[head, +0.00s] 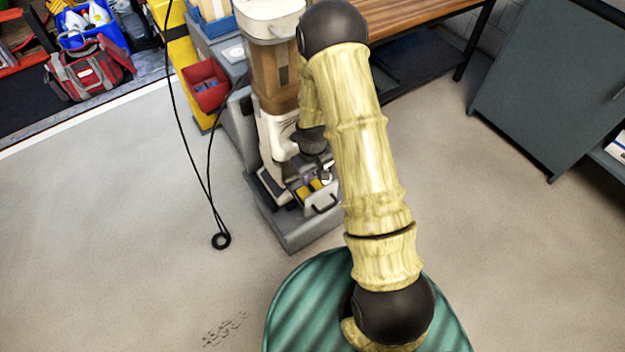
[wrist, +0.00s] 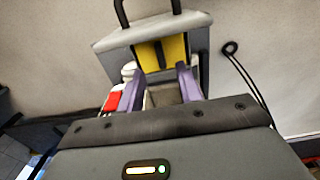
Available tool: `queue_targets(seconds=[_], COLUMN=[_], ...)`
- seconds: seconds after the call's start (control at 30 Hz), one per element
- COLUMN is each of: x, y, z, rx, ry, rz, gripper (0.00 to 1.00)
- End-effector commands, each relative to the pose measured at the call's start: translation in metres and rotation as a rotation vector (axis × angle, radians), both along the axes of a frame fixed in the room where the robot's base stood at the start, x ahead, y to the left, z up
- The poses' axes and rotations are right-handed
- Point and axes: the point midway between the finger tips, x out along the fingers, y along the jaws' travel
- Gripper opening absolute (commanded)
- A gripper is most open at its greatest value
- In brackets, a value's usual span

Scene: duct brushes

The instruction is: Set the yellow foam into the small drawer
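The small drawer (head: 321,203) is pulled out at the foot of the tall machine, with a dark handle on its grey front. In the wrist view the drawer front (wrist: 115,40) is at the top. Yellow foam (wrist: 162,50) with a dark line down its middle shows against the inside of that front. In the head view yellow (head: 316,185) shows inside the drawer. My gripper (wrist: 160,72) points down into the drawer, its purple fingers apart and their tips at the foam's near edge. It looks open; contact with the foam is unclear.
The machine (head: 273,95) rises beside my arm. A red bin (head: 205,84) is to its left. A black cable ends in a loop (head: 221,240) on the floor. A wooden table (head: 425,12) and dark cabinet (head: 545,85) are behind and right.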

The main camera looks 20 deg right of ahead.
Motion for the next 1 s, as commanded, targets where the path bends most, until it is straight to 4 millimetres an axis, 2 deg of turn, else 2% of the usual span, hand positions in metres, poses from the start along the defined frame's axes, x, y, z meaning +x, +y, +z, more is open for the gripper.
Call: queue_targets(seconds=[0.03,0.1,0.5,0.67,1.0], x=[0.001,0.001,0.001,0.0,0.0], y=[0.0,0.0,0.0,0.0,0.0], z=[0.015,0.029,0.104,0.117,0.117], rx=[0.0,0.0,0.001,0.0,0.0], ry=[-0.004,-0.004,-0.002,0.0,0.001], rz=[0.0,-0.001,0.0,0.0,0.0], gripper=[0.35,0.35,0.35,0.35,0.35])
